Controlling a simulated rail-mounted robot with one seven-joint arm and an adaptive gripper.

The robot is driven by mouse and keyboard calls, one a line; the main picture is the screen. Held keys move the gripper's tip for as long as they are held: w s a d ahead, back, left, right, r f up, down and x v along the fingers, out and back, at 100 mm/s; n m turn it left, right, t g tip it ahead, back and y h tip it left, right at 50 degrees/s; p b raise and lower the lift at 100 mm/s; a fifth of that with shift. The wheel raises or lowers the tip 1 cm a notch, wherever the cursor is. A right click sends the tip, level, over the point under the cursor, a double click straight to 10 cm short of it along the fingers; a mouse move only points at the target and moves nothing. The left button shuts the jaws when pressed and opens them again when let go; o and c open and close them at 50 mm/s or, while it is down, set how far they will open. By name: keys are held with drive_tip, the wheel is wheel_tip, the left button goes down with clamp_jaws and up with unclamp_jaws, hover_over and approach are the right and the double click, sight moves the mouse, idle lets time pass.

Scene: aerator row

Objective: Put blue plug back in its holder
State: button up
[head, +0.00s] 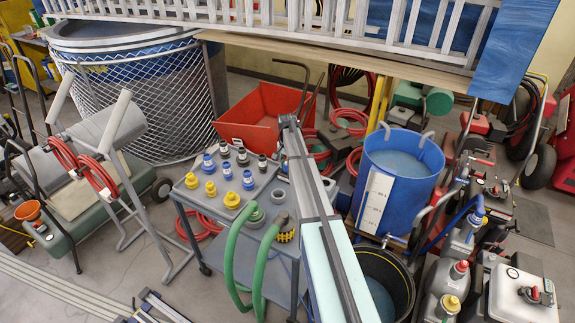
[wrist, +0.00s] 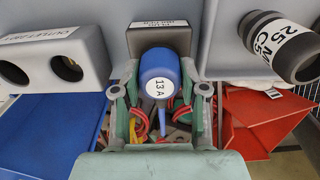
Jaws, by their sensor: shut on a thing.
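In the wrist view a blue plug (wrist: 158,68) with a round white label reading "13 A" sits between the fingers of my gripper (wrist: 161,98). The gripper is shut on it. The plug's far end points at a dark grey holder block (wrist: 160,37) with a white label on its upper edge. The plug overlaps the block's face, so I cannot tell whether it touches or enters it. The holder's opening is hidden behind the plug. In the head view my arm reaches up the middle, and I cannot make out the gripper or the held plug.
A grey two-hole block (wrist: 55,60) is left of the holder; a dark labelled cylinder (wrist: 280,45) is to the right. In the head view a grey cart (head: 270,185) carries several blue, yellow and black fittings. A red tray (head: 265,115) and blue tub (head: 405,165) stand nearby.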

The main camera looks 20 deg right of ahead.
drive_tip(key=shift+f, duration=0.2)
drive_tip(key=o, duration=1.4)
drive_tip(key=shift+c, duration=0.2)
drive_tip(key=shift+r, duration=0.1)
